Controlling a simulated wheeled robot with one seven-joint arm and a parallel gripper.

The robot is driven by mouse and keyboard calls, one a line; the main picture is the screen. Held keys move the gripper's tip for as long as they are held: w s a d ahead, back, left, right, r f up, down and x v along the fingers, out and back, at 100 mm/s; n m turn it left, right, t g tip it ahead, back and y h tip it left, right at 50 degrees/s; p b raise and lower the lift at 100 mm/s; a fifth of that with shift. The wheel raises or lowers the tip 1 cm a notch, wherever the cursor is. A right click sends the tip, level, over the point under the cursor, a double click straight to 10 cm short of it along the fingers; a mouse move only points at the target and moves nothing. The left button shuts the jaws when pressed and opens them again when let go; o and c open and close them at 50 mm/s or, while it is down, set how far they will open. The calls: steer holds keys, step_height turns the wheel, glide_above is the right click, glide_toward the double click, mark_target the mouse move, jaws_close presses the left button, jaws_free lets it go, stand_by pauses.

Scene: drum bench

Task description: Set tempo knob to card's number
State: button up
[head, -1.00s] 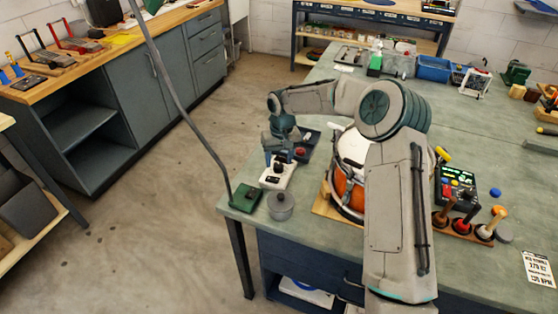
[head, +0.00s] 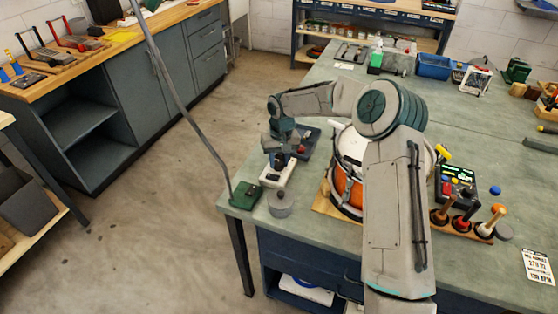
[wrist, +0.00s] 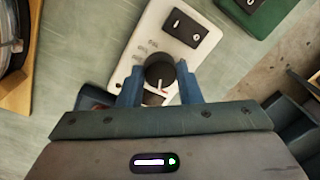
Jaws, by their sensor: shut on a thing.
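The white tempo box (head: 275,176) sits near the bench's left front corner and also shows in the wrist view (wrist: 170,40). Its black round knob (wrist: 159,70) has a pale and red pointer mark toward my gripper's side. Small printed labels lie around the knob, too blurred to read surely. My gripper (wrist: 160,82) has its two blue fingers on either side of the knob, shut on it. In the head view my gripper (head: 277,158) hides the knob. The white card (head: 538,266) lies at the bench's right front; its last line ends in BPM, with digits unclear.
A green box (head: 246,195) and a grey lidded pot (head: 280,201) stand close to the tempo box. An orange drum (head: 347,190) stands right of it, partly behind my arm. A rocker switch (wrist: 187,27) sits on the box. Bare floor lies to the left.

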steer(key=shift+m, duration=0.3)
steer(key=m+b, duration=0.2)
steer(key=b, duration=0.1)
steer(key=shift+f+m, duration=0.15)
steer(key=shift+m, duration=0.25)
steer(key=m+b, duration=0.2)
steer(key=m, duration=0.2)
steer(key=shift+m+b, duration=0.3)
steer(key=m+b, duration=0.1)
steer(key=m, duration=0.3)
steer(key=shift+s+t, duration=0.1)
steer(key=shift+t, duration=0.2)
steer(key=shift+r+m, duration=0.2)
steer(key=shift+m, duration=1.6)
steer(key=o, duration=1)
steer(key=shift+c, duration=0.2)
